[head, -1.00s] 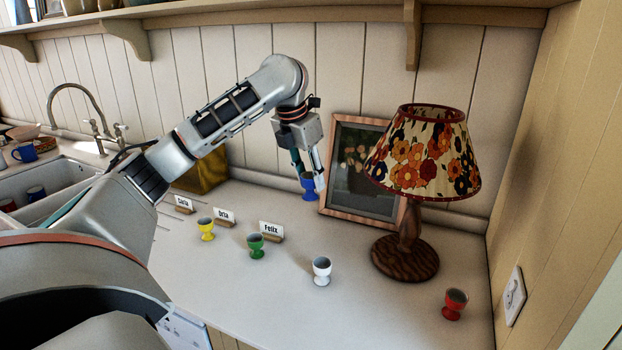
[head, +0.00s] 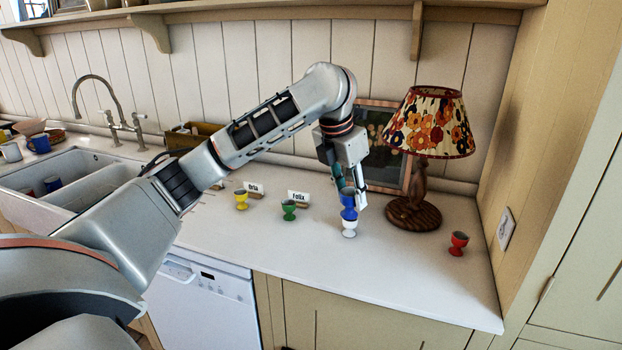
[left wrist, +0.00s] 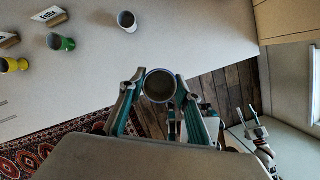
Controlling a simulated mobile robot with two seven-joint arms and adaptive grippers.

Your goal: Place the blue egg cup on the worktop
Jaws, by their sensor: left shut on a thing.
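The blue egg cup (head: 348,199) is upright between the fingers of my left gripper (head: 347,193), which is shut on it. In the head view the cup is in line with the white egg cup (head: 349,228) and hides part of its top. In the left wrist view the held blue cup (left wrist: 159,86) shows its round opening, apart from the white cup (left wrist: 127,20). It is held above the level of the worktop (head: 300,238). What looks like my right gripper (left wrist: 250,118) is small at the right of the left wrist view, its jaws unclear.
Yellow (head: 241,200) and green (head: 289,210) egg cups stand to the left by name cards (head: 299,197). A red egg cup (head: 459,243) stands at the right. A lamp (head: 412,213) and a picture frame (head: 385,120) are behind. The front of the worktop is clear.

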